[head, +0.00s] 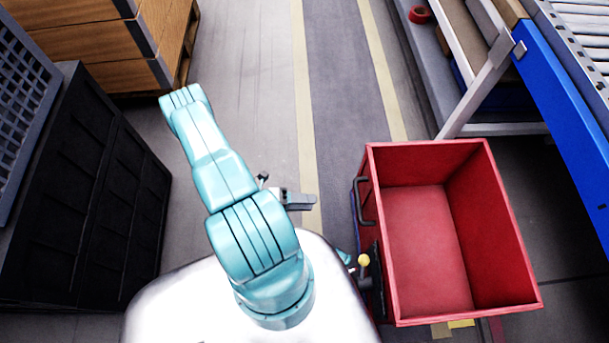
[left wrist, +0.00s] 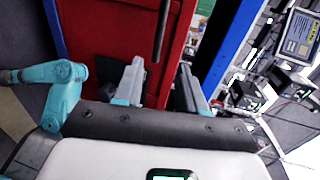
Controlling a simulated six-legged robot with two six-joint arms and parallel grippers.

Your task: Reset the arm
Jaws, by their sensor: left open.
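My left arm (head: 222,175) is teal and reaches up and forward from my white body in the head view. My left gripper (head: 300,201) shows only in part, as a grey finger to the right of the arm, over the floor. In the left wrist view the left gripper (left wrist: 160,72) has its two grey fingers apart with nothing between them. A red surface and a dark upright bar lie beyond the fingers. My right gripper does not show in either view.
An open, empty red bin (head: 373,165) stands right of my body, close by. A small yellow knob (head: 364,260) sits beside it. Black crates (head: 95,200) stand left, boxes (head: 110,50) at upper left, a blue-framed conveyor (head: 560,85) at upper right. Floor (head: 350,80) ahead is clear.

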